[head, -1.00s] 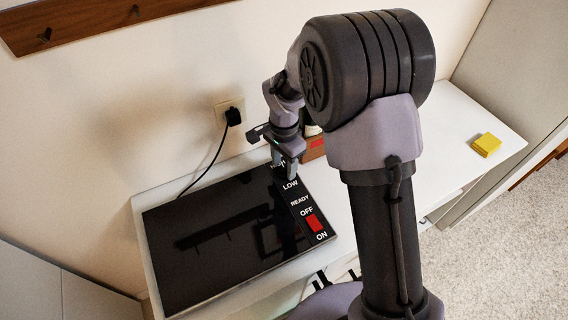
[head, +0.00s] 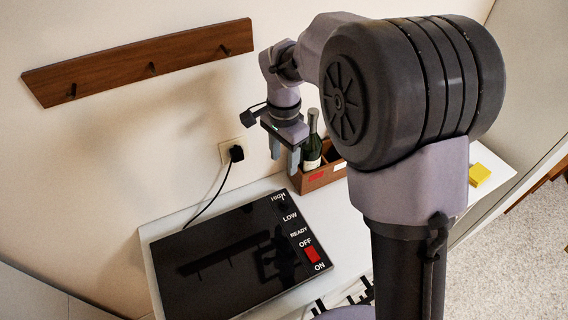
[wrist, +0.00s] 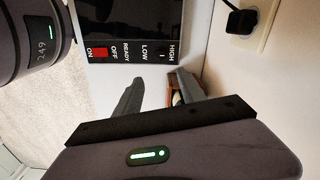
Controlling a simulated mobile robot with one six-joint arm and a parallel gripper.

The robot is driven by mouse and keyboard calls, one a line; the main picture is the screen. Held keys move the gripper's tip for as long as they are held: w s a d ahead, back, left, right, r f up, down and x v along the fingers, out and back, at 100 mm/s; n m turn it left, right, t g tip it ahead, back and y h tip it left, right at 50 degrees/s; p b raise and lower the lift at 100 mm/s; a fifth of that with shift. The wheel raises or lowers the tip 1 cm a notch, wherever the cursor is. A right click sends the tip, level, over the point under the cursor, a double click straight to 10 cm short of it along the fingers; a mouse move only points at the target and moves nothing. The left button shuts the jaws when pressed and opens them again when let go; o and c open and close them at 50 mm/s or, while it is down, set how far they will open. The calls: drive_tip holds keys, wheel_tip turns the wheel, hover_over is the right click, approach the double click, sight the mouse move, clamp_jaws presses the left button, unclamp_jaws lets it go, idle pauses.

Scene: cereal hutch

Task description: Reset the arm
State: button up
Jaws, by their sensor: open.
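My gripper (head: 284,160) hangs from my arm with its fingers pointing down, above the far right corner of the black hotplate panel. Its two fingers stand apart with nothing between them. In the wrist view the open fingers (wrist: 160,92) also show empty. The black panel (head: 200,270) lies on the white counter with a strip marked HIGH, LOW, READY, OFF and ON. A red switch (head: 312,254) sits between OFF and ON, and it also shows in the wrist view (wrist: 100,54).
A wooden box (head: 318,180) holding a dark green bottle (head: 312,150) stands close behind and right of my gripper. A yellow block (head: 479,174) lies at the counter's right. A peg rail (head: 140,64) and a plugged-in socket (head: 228,152) are on the wall.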

idle(0.3)
drive_tip(key=s+d+r+n+t+b, duration=0.2)
drive_tip(key=s+d+r, duration=0.1)
drive_tip(key=s+r, duration=0.3)
drive_tip(key=s+d+r+n+t+y+b, duration=0.1)
drive_tip(key=s+n+t, duration=0.1)
drive_tip(key=s, duration=0.6)
drive_tip(key=s+d+n+t+y+b, duration=0.1)
drive_tip(key=s+d+n, duration=0.1)
drive_tip(key=s, duration=0.7)
drive_tip(key=shift+s+d+r+t, duration=0.15)
drive_tip(key=shift+s+r+t, duration=0.1)
drive_tip(key=shift+r+t, duration=0.15)
